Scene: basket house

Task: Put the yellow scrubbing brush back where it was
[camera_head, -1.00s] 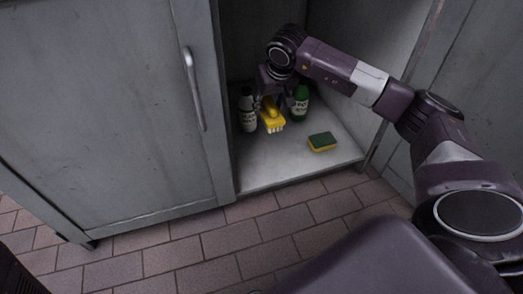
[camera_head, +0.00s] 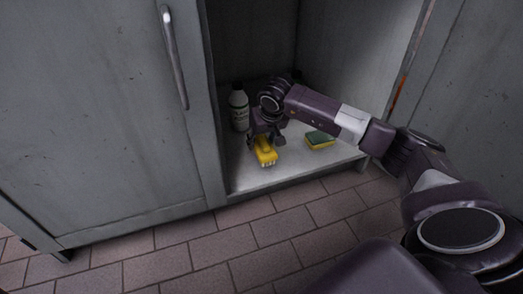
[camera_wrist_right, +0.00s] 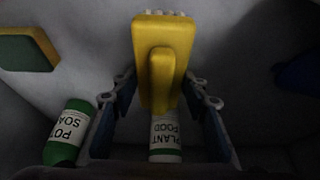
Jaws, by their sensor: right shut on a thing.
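The yellow scrubbing brush (camera_head: 265,152) is in my right gripper (camera_head: 267,140), inside the open cabinet near the front of its floor. In the right wrist view the brush (camera_wrist_right: 163,50) lies between the two fingers (camera_wrist_right: 160,95), its raised handle toward the camera and white bristles at the top edge. My right gripper is shut on it. From the head view I cannot tell whether the bristles touch the floor. My left gripper is not in view.
A white plant food bottle (camera_head: 239,108) stands behind at the left. A green pot soap bottle (camera_wrist_right: 70,132) shows in the wrist view, mostly hidden behind my arm in the head view. A green and yellow sponge (camera_head: 320,140) lies to the right. The cabinet floor's front (camera_head: 290,178) is clear.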

